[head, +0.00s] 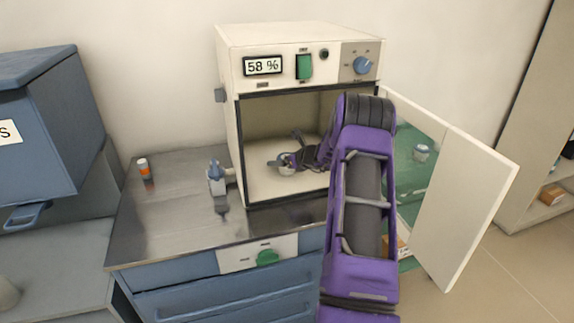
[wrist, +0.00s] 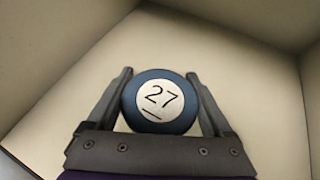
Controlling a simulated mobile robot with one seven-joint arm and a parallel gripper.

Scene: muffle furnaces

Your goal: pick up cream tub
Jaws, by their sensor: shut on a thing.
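The cream tub (wrist: 160,118) shows from above in the wrist view, with a round blue top and a white label reading 27. In the head view the tub (head: 286,169) is small and partly hidden by my gripper, inside the open chamber of the furnace (head: 310,65). My gripper (wrist: 159,76) is shut on the tub, with one finger on each side. In the head view my gripper (head: 290,158) is low over the chamber floor. I cannot tell whether the tub touches the floor.
The furnace door (head: 468,200) stands open at the right, close to my arm. The counter's front left is clear.

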